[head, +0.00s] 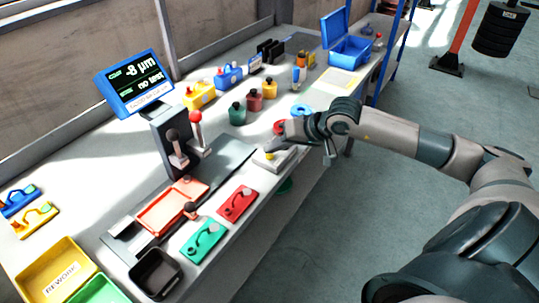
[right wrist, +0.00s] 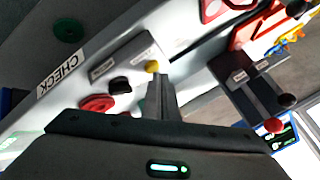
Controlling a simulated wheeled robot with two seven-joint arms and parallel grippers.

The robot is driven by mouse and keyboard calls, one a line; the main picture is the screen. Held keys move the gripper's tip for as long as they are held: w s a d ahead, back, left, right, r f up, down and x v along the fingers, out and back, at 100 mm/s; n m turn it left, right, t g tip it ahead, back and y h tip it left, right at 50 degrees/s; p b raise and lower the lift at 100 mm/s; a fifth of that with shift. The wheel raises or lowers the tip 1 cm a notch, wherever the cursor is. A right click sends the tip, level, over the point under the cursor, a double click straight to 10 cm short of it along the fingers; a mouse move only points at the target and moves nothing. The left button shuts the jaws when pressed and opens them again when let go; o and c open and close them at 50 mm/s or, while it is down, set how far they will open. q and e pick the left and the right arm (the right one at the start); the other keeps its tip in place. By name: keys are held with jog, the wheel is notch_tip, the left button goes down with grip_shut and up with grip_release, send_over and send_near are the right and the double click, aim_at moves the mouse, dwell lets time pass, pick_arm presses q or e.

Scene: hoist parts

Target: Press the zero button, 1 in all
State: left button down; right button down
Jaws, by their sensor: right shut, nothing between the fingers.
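A light grey button box (head: 268,163) sits near the front edge of the bench. In the right wrist view the box (right wrist: 130,58) carries a yellow button (right wrist: 152,66) and a black button (right wrist: 121,85), with small labels I cannot read. My right gripper (head: 272,146) is shut and empty, its fingers pointing down over the box. In the right wrist view its fingertips (right wrist: 160,80) are close to the yellow button; I cannot tell whether they touch. The gauge display (head: 138,83) reads -8 µm. My left gripper is not in view.
A gauge stand (head: 172,145) with red and black ball-topped levers rises left of the box. Red (head: 237,203) and green (head: 204,240) part plates lie in front. A red round piece (right wrist: 97,103) lies beside the gripper. Coloured weights and a blue case (head: 350,50) stand farther back.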

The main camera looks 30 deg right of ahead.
jog(key=shift+f+b, duration=0.4)
jog(key=shift+b, duration=0.2)
dwell(0.6)
jog(key=shift+r, duration=0.95)
jog(key=shift+r, duration=0.1)
notch_tip(320, 180, up, 5)
jog(key=shift+f+p, duration=0.1)
jog(key=shift+p, duration=0.5)
dwell(1.0)
